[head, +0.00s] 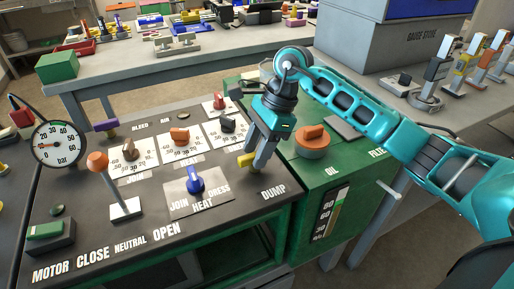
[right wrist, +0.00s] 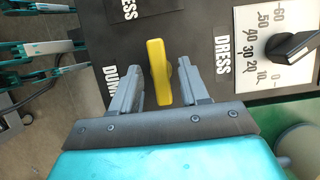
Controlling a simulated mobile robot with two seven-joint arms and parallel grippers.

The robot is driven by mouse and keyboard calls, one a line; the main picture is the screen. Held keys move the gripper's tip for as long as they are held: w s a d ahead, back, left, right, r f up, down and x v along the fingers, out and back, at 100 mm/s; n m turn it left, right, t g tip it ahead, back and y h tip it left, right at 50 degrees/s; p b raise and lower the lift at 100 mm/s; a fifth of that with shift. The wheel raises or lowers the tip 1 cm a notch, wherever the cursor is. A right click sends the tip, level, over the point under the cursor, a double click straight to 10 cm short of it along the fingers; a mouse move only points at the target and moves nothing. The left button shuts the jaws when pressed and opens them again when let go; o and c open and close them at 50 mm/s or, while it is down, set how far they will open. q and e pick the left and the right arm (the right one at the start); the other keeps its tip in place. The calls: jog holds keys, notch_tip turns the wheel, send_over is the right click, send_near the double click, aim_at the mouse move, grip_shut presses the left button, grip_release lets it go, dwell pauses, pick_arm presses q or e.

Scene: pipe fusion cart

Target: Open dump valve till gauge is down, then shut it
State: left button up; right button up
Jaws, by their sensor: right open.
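The dump valve's yellow handle (head: 246,160) is on the dark panel above the printed word DUMP. In the right wrist view the yellow handle (right wrist: 157,71) stands lengthwise between the jaws of my right gripper (right wrist: 159,76). The jaws are open, one finger on each side, with a visible gap to the handle on both sides. In the head view my right gripper (head: 256,158) reaches down to the handle and partly hides it. The round pressure gauge (head: 60,143) at the panel's left has a red needle pointing left, towards the low numbers; its exact reading is too small to tell.
The panel also carries an orange-knobbed lever (head: 98,162), a blue heat knob (head: 195,181), several small dial knobs and a green motor switch (head: 45,230). An orange oil cap (head: 312,140) is on the green tank to the right.

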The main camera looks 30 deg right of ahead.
grip_shut()
dwell(0.3)
jog(key=shift+m, duration=0.3)
jog(key=m+t, duration=0.1)
jog(key=m, duration=0.2)
jog(key=shift+s+m+t, duration=0.15)
jog(key=shift+m+t, duration=0.15)
jog(key=m+t+h+b, duration=0.1)
jog(key=m, duration=0.3)
jog(key=shift+s+a, duration=0.1)
jog(key=m+t+h, duration=0.1)
jog(key=m, duration=0.3)
jog(key=shift+a+b, duration=0.1)
jog(key=shift+b, duration=0.3)
jog(key=shift+a+m+t+h+b, duration=0.1)
jog(key=shift+m+t+h+b, duration=0.15)
jog(key=shift+m+h, duration=0.6)
jog(key=shift+m+t+h+b, duration=0.15)
jog(key=shift+m+h+b, duration=0.1)
jog(key=shift+m, duration=1.2)
